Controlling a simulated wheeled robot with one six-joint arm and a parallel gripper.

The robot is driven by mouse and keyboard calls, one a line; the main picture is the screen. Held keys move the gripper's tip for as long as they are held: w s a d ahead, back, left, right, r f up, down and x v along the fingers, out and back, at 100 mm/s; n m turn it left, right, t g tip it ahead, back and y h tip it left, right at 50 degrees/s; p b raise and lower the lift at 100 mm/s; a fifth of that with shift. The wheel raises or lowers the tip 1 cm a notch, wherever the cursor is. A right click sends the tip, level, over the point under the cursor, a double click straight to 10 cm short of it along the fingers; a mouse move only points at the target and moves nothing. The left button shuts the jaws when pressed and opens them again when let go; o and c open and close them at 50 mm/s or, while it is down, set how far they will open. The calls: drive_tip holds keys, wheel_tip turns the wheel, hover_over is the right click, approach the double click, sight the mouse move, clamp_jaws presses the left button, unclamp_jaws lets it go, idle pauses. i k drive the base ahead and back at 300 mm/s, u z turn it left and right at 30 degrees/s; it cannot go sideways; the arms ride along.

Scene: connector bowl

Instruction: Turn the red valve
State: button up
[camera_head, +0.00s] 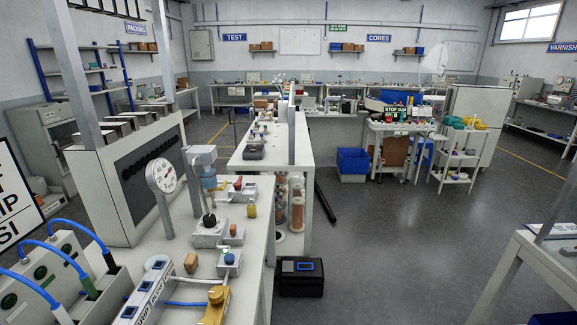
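No part that I can make out as my gripper shows in the head view. A small red knob (238,183) sits on a pale block on the long workbench (190,220), a little right of a grey and blue upright fixture (206,172). It may be the red valve, but it is too small to tell its shape or how it is turned. A round dial gauge (161,177) on a post stands left of the fixture.
A brass-coloured fitting (214,306), a blue-and-white box (148,292) and blue hoses (75,228) crowd the near bench. A black case (301,277) lies on the floor beside the bench. Open floor (400,240) lies to the right, with a pale table (545,255) at the right edge.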

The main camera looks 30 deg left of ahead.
sight(237, 185)
drive_tip(key=i, duration=2.7)
drive_tip(key=u, duration=3.1)
drive_tip(key=i, duration=0.95)
